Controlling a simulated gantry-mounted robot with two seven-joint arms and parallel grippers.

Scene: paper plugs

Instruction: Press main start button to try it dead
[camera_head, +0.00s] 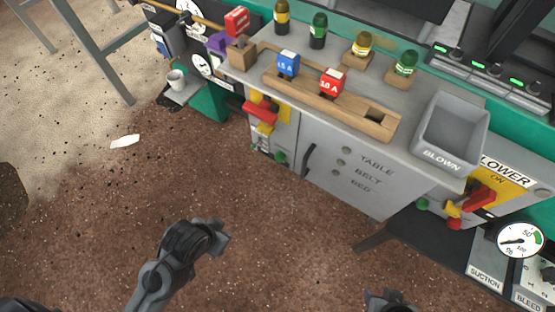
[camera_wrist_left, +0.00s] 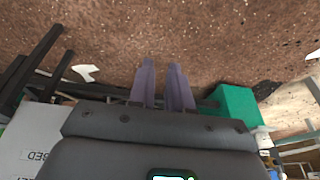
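A grey cabinet (camera_head: 335,165) carries a red switch handle (camera_head: 259,111) on a yellow plate, with a small green button (camera_head: 281,156) below it. A second red handle (camera_head: 479,197) on the blower panel has a green button (camera_head: 421,204) and a red button (camera_head: 454,224) near it. I cannot read which button is the main start. My left arm stands over the brown floor, in front of and apart from the cabinet. My left gripper (camera_wrist_left: 162,88) shows two purple fingers with a gap and nothing between them. My right gripper is barely in view at the bottom edge.
On the cabinet top are a wooden rack (camera_head: 310,95) with blue and red plugs, several green and yellow plugs, and a grey BLOWN bin (camera_head: 450,131). A white cup (camera_head: 176,79) stands at the left. A paper scrap (camera_head: 125,141) lies on the open floor.

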